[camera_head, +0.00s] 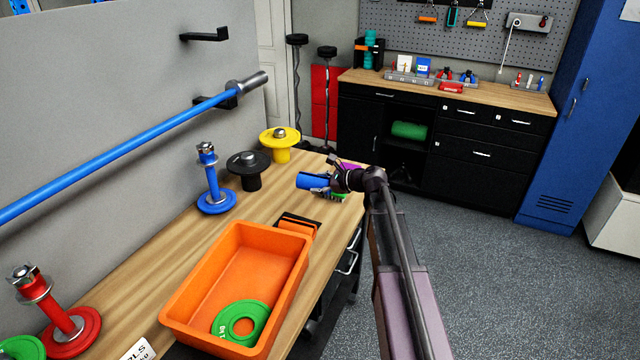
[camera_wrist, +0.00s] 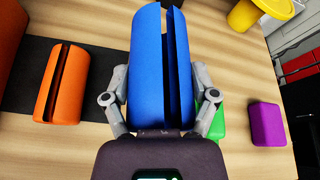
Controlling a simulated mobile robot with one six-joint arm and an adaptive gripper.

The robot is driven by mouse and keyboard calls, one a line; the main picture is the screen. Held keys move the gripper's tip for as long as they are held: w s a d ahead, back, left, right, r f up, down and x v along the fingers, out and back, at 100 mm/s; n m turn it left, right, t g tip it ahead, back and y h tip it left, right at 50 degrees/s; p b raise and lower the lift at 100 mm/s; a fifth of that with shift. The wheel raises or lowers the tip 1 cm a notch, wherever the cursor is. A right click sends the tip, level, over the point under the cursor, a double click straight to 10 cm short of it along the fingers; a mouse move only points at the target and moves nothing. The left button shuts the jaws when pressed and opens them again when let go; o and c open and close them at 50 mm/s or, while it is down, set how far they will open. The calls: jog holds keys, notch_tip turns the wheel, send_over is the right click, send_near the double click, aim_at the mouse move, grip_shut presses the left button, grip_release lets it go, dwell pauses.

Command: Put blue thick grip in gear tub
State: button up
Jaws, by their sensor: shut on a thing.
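My gripper (camera_head: 334,182) is shut on the blue thick grip (camera_head: 310,181), a slotted cylinder held over the right side of the wooden bench. In the wrist view the blue thick grip (camera_wrist: 160,65) lies between both fingers, its long slit facing the camera. The orange gear tub (camera_head: 238,270) stands nearer on the same bench, to the lower left of my gripper. A green plate (camera_head: 222,325) with a centre hole lies inside the tub. Whether the grip touches the bench is hard to tell.
An orange thick grip (camera_wrist: 63,85) lies on a dark mat between tub and gripper. A purple block (camera_wrist: 268,124) and a partly hidden green thing (camera_wrist: 215,121) are close by. Blue (camera_head: 216,203), black (camera_head: 249,183) and yellow (camera_head: 281,152) plate stands line the wall side.

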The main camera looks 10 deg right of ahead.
aim_at(318, 177)
jog(key=shift+r, duration=0.1)
notch_tip(318, 177, up, 19)
jog(key=p, duration=1.9)
jog(key=shift+a, duration=0.1)
